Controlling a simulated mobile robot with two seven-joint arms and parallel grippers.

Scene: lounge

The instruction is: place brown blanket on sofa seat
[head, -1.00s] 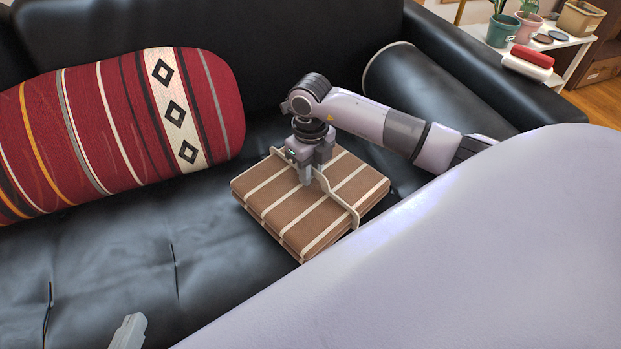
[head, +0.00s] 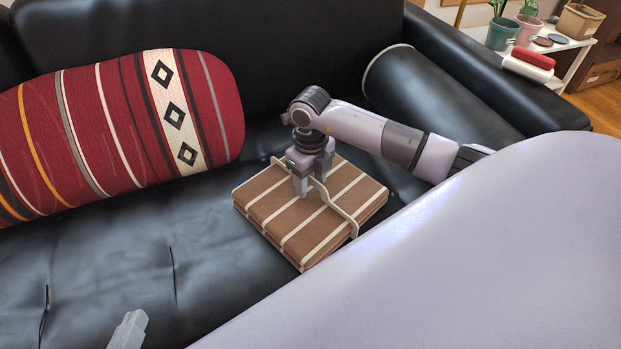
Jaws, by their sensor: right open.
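The brown blanket (head: 275,205), folded into a flat square with cream stripes, lies on the black sofa seat (head: 220,275). A thin cream band or handle (head: 338,212) runs across its top. My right gripper (head: 312,186) is over the blanket's middle, pointing down. It is open, with its fingers on either side of the band, close to it; I cannot tell whether they touch it. A pale grey tip of my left gripper (head: 128,331) shows at the bottom left edge; the rest of it is out of frame.
A red striped cushion (head: 95,135) leans against the backrest at left. A dark bolster (head: 430,95) lies by the right armrest. A white side table (head: 565,45) with plants stands beyond the armrest. Seat left of the blanket is clear.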

